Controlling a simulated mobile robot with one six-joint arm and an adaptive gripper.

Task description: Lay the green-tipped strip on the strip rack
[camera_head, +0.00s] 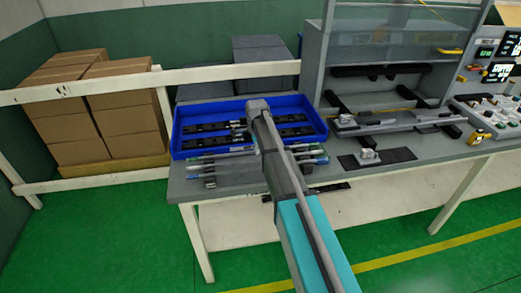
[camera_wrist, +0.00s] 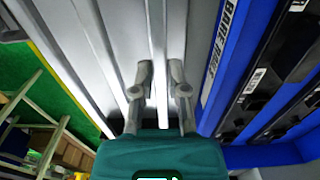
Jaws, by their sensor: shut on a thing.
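My gripper (camera_wrist: 160,85) is shut on a thin grey strip (camera_wrist: 157,30) running up the wrist view between its fingers. The held strip's end colour is out of that view. Other long grey strips or rails (camera_wrist: 98,50) lie parallel on its left. In the head view, my arm hides the gripper. Several strips (camera_head: 213,167) lie side by side on the grey table in front of the blue tray, with coloured ends showing on both sides of my arm. A green end (camera_head: 308,148) and a blue end (camera_head: 321,160) show on the right. I cannot clearly tell the rack from the strips.
The blue tray (camera_head: 178,147) holds black rails and stands just behind the strips; its labelled wall (camera_wrist: 218,60) is close to my right finger. A grey fixture (camera_head: 312,75) stands right of it. A dark mat (camera_head: 399,155) lies on the table (camera_head: 190,190). Boxes stand behind the rail.

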